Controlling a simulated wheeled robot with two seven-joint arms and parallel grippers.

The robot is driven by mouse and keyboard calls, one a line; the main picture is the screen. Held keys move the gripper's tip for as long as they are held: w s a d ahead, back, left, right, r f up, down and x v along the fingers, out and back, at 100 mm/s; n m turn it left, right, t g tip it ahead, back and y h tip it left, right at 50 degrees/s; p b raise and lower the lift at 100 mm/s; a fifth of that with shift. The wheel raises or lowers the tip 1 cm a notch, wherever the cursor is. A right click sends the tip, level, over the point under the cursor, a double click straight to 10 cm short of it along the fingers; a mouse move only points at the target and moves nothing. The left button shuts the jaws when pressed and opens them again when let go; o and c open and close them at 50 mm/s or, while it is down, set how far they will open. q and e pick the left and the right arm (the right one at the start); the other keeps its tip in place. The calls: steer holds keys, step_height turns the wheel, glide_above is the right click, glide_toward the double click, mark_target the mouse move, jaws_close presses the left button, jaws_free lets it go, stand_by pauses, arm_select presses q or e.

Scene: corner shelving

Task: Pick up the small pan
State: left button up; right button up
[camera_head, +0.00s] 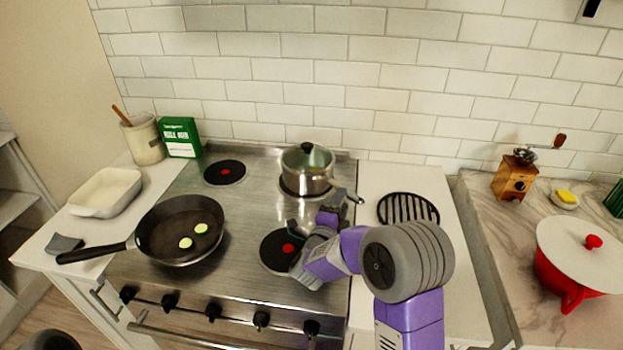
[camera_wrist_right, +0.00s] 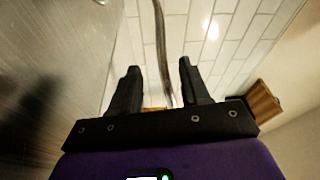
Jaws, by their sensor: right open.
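The small pan (camera_head: 307,172) is a silver saucepan with a glass lid and a dark knob, upright on the back right burner. Its handle (camera_head: 347,196) points right and toward me, partly hidden by my gripper. My right gripper (camera_head: 322,209) is open just in front of the pan. In the right wrist view, a thin handle-like strip (camera_wrist_right: 161,45) runs down into the space between the two open fingers (camera_wrist_right: 158,85). I cannot tell whether either finger touches it. My left gripper is not in view.
A black frying pan (camera_head: 158,241) with two pale green slices sits on the left burners. A black trivet (camera_head: 408,209) lies on the right counter. A green box (camera_head: 181,138), a utensil crock (camera_head: 144,142) and a white dish (camera_head: 106,193) stand left. The tiled wall is close behind.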

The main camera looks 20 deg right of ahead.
steer(key=x, duration=0.4)
steer(key=shift+w+r, duration=0.25)
steer(key=shift+w, duration=0.1)
jaws_close()
steer(key=shift+r, duration=0.25)
